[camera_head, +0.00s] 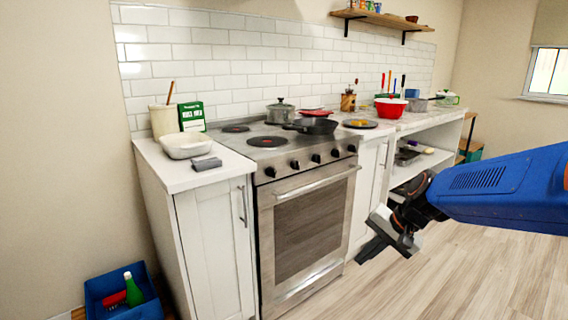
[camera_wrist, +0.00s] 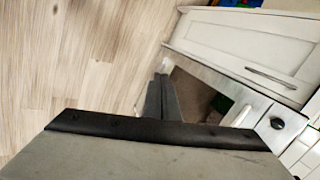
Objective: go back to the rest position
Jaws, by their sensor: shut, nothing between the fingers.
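My gripper (camera_head: 377,246) is at the end of my blue arm, at the right of the head view. It hangs in the air in front of the oven and cabinet fronts, pointing down and to the left. Its fingers are together with nothing between them. In the wrist view the closed fingers (camera_wrist: 161,99) point away over the wood floor, with the oven front behind them.
The stove (camera_head: 300,210) has a black pan (camera_head: 314,126) and a grey pot (camera_head: 280,112) on top. White counters (camera_head: 190,175) flank it. A blue crate (camera_head: 122,295) with a green bottle stands on the floor at left. The floor (camera_head: 450,275) at right is clear.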

